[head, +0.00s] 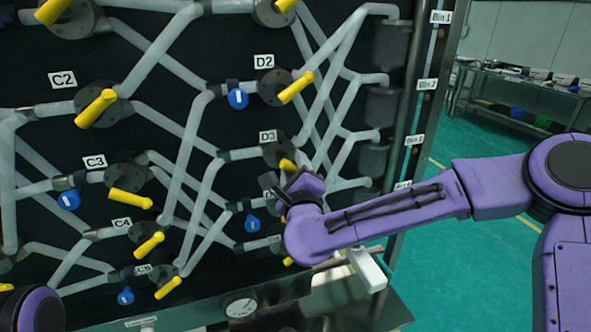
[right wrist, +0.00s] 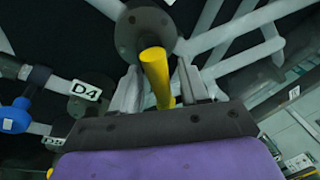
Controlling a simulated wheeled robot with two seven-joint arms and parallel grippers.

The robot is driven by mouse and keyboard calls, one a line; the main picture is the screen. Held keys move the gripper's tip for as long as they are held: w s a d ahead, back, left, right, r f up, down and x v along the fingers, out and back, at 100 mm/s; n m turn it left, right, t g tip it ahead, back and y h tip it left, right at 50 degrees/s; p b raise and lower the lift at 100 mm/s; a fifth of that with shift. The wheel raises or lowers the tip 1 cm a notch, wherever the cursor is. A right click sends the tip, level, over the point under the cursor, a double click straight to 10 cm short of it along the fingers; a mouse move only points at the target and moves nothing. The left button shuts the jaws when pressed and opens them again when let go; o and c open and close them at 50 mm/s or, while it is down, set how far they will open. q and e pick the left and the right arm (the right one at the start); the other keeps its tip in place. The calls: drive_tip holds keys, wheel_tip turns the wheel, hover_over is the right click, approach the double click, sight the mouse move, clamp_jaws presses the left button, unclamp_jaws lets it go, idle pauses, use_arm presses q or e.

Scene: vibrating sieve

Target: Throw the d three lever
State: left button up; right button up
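The D3 label (head: 267,136) is on the dark panel in the head view, with its round valve hub just below it. The yellow D3 lever (head: 287,164) shows only in part, because my right gripper (head: 280,188) covers its lower end. In the right wrist view the yellow lever (right wrist: 156,75) hangs from a grey hub (right wrist: 146,30) and stands between the two fingers of my right gripper (right wrist: 160,92). The fingers are apart, with gaps visible beside the lever. My left gripper is not in view; only a purple part of my left arm shows at the lower left.
Pale pipes cross the panel around the lever. The D2 lever (head: 296,87) is above and the C3 lever (head: 130,198) is to the left. The D4 label (right wrist: 86,90) shows in the wrist view. A bench (head: 520,90) stands at the back right beyond open green floor.

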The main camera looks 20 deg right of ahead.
drive_tip(key=shift+s+f, duration=0.15)
drive_tip(key=shift+s, duration=0.25)
drive_tip(key=s+a+b, duration=0.1)
drive_tip(key=s+b, duration=0.1)
drive_tip(key=s, duration=0.7)
drive_tip(key=shift+s+a+f+b, duration=0.25)
drive_tip(key=shift+a+f+b, duration=0.05)
drive_tip(key=shift+a+b, duration=0.1)
